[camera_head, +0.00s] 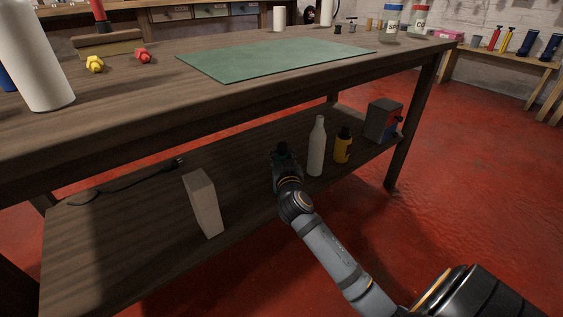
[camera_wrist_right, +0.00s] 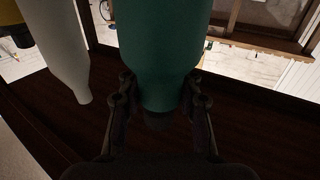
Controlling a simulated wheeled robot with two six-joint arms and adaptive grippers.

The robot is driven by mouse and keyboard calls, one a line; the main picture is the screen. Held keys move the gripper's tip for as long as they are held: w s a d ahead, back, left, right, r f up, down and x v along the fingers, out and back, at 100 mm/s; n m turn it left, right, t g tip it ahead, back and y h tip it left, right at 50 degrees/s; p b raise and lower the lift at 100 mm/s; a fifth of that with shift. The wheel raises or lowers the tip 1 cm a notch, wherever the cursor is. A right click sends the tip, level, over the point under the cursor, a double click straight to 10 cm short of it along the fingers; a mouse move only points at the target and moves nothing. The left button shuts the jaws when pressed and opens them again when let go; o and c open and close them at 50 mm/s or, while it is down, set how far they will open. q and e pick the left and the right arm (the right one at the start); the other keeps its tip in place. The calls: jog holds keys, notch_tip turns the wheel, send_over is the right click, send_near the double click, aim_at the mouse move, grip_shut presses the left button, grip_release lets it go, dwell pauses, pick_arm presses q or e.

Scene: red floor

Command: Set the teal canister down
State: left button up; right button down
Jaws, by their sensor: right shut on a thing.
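My right gripper (camera_head: 286,163) reaches in over the lower shelf (camera_head: 130,230) of the wooden table, left of the white bottle. In the right wrist view the gripper (camera_wrist_right: 159,88) is shut on the teal canister (camera_wrist_right: 165,45), one finger on each side near its narrowing dark end. That view looks upside down, with the canister's narrow end pointing down in the picture. In the head view the gripper mostly hides the canister. I cannot tell whether its base touches the shelf. My left gripper is not in view.
On the shelf, a white bottle (camera_head: 317,148) and a yellow bottle (camera_head: 342,147) stand right of my gripper, then a grey box (camera_head: 382,121). A pale upright block (camera_head: 203,204) stands left. Bare shelf lies between block and gripper. The tabletop (camera_head: 210,105) overhangs.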

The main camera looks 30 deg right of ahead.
jog(key=c, duration=0.9)
grip_release()
